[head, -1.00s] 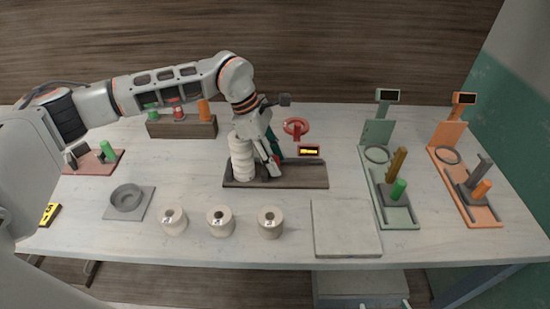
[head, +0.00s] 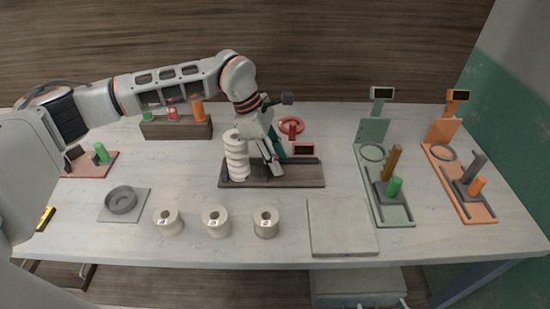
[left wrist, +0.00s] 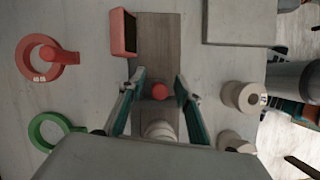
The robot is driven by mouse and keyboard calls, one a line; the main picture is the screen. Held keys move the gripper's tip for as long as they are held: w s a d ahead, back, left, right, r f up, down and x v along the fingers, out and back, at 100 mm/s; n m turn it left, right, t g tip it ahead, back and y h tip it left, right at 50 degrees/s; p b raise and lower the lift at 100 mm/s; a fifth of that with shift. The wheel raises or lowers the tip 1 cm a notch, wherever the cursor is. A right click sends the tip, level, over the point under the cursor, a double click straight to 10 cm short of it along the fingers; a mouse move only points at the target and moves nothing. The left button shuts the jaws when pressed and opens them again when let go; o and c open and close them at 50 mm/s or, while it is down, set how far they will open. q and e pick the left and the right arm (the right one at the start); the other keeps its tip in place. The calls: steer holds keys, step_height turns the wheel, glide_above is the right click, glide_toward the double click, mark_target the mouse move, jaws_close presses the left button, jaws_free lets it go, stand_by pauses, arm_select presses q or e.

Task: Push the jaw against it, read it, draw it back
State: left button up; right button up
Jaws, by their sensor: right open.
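A dark wooden gauge base (head: 300,177) lies mid-table, with a ribbed white stack (head: 236,158) at its left end. A red-framed display (head: 304,150) stands behind its right part; its screen is dark. My left gripper (head: 272,160) is down over the base, right of the stack. In the left wrist view its teal fingers are spread wide, with a red knob (left wrist: 160,91) between them and touching neither. The white stack (left wrist: 160,130) is partly hidden by my wrist. Only the fingertips of my right gripper (head: 383,305) show, apart, at the bottom edge.
A red ring (head: 291,126) lies behind the base; a green ring (left wrist: 50,130) is beside it. A green stand (head: 385,205) and an orange stand (head: 463,200) are at right. White rolls (head: 216,221) and a pale slab (head: 342,228) line the front. A peg rack (head: 177,128) is behind.

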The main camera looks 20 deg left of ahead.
arm_select(q)
steer(key=shift+a, duration=0.15)
steer(key=shift+a+r, duration=0.1)
steer(key=shift+r, duration=0.1)
steer(key=v, duration=1.1)
steer(key=shift+r, duration=0.3)
steer(key=shift+s, duration=0.1)
